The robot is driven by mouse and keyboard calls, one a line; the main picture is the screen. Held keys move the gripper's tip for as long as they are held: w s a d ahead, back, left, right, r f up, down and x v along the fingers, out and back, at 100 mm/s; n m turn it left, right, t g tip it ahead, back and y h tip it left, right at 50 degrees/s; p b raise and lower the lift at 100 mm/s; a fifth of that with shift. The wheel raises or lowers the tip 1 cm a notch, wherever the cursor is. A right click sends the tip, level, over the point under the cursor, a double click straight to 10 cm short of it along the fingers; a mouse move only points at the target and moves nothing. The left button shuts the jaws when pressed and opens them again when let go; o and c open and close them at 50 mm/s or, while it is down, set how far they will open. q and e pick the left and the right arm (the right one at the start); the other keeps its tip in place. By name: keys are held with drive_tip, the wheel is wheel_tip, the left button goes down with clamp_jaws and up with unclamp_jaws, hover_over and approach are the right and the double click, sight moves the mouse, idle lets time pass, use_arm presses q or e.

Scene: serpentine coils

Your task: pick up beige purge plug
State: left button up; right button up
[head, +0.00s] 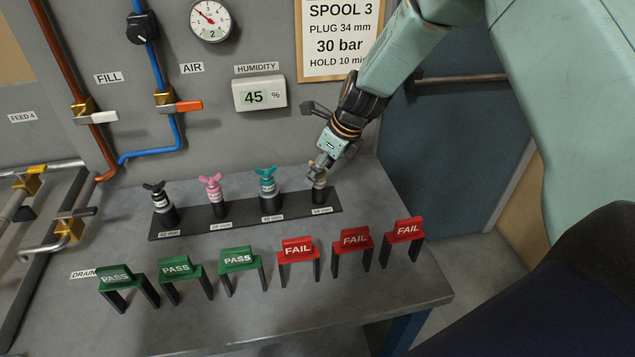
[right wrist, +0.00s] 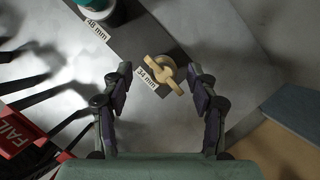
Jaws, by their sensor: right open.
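The beige purge plug (right wrist: 159,72) has a winged top and stands in the right wrist view at the strip's 34 mm label. In the head view the plug (head: 319,190) stands at the right end of the dark strip, its top partly hidden by my right gripper (head: 320,168). In the right wrist view my right gripper (right wrist: 160,78) is open, with one finger on each side of the plug's top. My left gripper is not in view.
Teal (head: 267,182), pink (head: 213,192) and black (head: 159,202) plugs stand along the dark strip (head: 242,220) to the left. Green PASS signs (head: 238,259) and red FAIL signs (head: 354,238) stand in front. The bench's right edge is close by.

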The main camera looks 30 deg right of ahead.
drive_tip(key=f, duration=0.1)
drive_tip(key=w+f, duration=0.1)
drive_tip(key=shift+w+d+f, duration=0.1)
drive_tip(key=shift+w+f, duration=0.05)
drive_tip(key=shift+f, duration=0.15)
drive_tip(key=shift+s+r, duration=0.35)
drive_tip(key=shift+s, duration=0.05)
drive_tip(key=shift+s+a+r, duration=0.1)
drive_tip(key=shift+a, duration=0.15)
drive_tip(key=shift+c, duration=0.7)
drive_tip(key=shift+w+d+f, duration=0.2)
drive_tip(key=shift+w+f, duration=0.2)
drive_tip(key=shift+w, duration=0.1)
drive_tip(key=c, duration=0.6)
drive_tip(key=shift+s+a+r, duration=0.1)
drive_tip(key=shift+s+r, duration=0.1)
drive_tip(key=shift+r, duration=0.05)
drive_tip(key=shift+c, duration=1.4)
clamp_jaws()
